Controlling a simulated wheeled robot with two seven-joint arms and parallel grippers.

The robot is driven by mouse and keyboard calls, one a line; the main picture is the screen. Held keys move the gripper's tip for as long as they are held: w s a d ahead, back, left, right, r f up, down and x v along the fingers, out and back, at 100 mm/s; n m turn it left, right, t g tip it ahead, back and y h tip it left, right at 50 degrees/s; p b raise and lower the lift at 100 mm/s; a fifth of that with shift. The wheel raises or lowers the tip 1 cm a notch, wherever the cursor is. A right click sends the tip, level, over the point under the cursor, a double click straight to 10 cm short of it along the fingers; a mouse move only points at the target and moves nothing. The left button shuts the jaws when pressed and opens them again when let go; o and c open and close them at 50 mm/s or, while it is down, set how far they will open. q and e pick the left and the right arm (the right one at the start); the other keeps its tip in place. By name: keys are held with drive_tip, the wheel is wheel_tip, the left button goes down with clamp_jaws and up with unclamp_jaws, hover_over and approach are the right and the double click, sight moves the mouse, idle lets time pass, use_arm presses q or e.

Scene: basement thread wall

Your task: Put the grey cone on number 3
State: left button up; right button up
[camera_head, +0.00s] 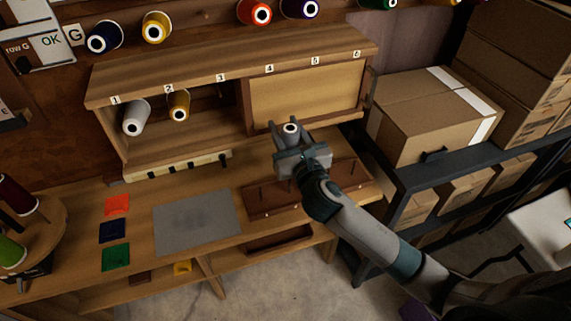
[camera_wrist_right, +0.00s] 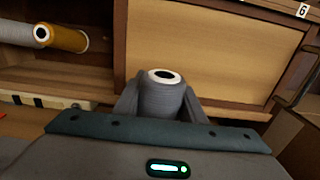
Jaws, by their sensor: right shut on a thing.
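My right gripper (camera_head: 290,139) is shut on a grey cone (camera_head: 290,128), which stands roughly upright between the fingers. In the right wrist view the grey cone (camera_wrist_right: 161,97) shows with its white and black top, in front of the closed wooden panel. The cabinet (camera_head: 230,66) has labels 1 to 6 along its top edge. Number 3 (camera_head: 221,77) marks a spot on the open left half, with empty room below it. The cone is right of that spot, in front of the panel under 4 and 5. My left gripper is not in view.
A light grey cone (camera_head: 136,117) lies under number 1 and a gold cone (camera_head: 179,105) under number 2. The sliding panel (camera_head: 305,92) covers the right half. A wooden peg tray (camera_head: 270,199) and grey mat (camera_head: 197,222) lie on the bench. Cardboard boxes (camera_head: 425,115) stand right.

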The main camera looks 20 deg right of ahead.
wheel_tip(320, 180, down, 9)
drive_tip(key=shift+r+b, duration=0.2)
drive_tip(key=shift+b, duration=0.1)
drive_tip(key=shift+f+b, duration=0.4)
drive_tip(key=shift+f, duration=1.55)
drive_tip(key=shift+f, duration=0.1)
drive_tip(key=o, duration=1.2)
drive_tip(key=shift+c, duration=0.2)
